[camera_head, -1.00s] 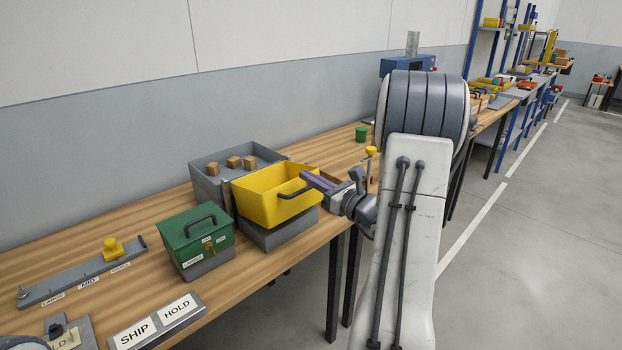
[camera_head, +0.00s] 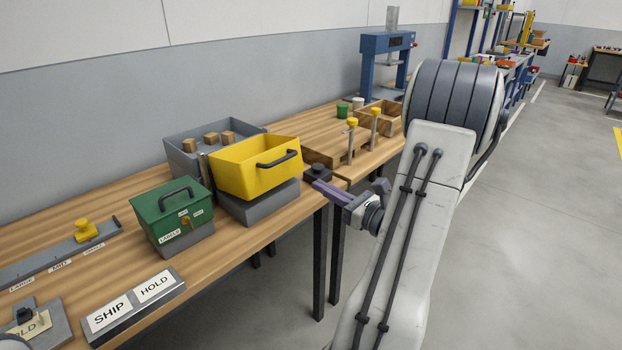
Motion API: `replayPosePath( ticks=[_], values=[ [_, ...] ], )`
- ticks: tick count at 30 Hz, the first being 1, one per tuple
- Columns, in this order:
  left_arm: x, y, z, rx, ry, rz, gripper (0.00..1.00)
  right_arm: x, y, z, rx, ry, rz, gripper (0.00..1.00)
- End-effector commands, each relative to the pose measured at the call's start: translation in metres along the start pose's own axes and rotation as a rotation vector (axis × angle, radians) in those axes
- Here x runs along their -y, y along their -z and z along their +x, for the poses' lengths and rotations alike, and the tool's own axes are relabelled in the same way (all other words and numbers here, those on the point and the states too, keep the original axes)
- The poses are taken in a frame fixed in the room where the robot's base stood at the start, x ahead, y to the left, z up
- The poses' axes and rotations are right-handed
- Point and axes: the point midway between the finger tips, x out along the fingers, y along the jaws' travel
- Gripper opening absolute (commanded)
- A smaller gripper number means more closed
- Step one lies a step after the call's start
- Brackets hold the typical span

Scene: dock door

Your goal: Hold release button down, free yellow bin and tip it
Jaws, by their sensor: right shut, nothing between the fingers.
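The yellow bin (camera_head: 256,176) sits on a grey base (camera_head: 258,207) on the wooden bench, its black handle (camera_head: 278,159) facing the front right. It looks roughly level and its inside looks empty. A small dark block with a round black knob (camera_head: 318,171) stands right of the base at the bench edge; it may be the release button. My right gripper (camera_head: 318,186) is shut and empty, just in front of and below that block. It is apart from the bin's handle; whether it touches the block, I cannot tell. My left gripper is out of view.
A grey tray (camera_head: 182,163) with wooden cubes stands behind the bin. A green box (camera_head: 165,209) stands left of it, with SHIP and HOLD plates (camera_head: 133,307) in front. Two yellow-topped posts (camera_head: 351,140), a wooden tray (camera_head: 393,113) and a blue press (camera_head: 372,68) stand beyond. The right floor is clear.

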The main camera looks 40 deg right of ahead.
Motion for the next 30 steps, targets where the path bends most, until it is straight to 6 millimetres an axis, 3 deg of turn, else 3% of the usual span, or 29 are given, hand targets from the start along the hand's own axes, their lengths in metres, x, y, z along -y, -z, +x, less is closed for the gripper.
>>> replayPosePath(
  ticks=[9,16,20,30],
  values=[
    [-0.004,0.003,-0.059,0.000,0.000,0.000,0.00,0.001,-0.006,-0.015,-0.168,0.003,0.004,0.00],
    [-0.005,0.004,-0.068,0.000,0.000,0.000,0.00,0.000,0.006,-0.014,-0.236,-0.003,0.001,0.00],
    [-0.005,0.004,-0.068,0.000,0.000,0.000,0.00,-0.002,0.011,0.004,-0.235,-0.008,0.001,0.00],
    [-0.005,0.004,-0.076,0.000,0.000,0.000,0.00,-0.002,0.027,0.075,-0.234,-0.007,0.000,0.00]
  ],
)
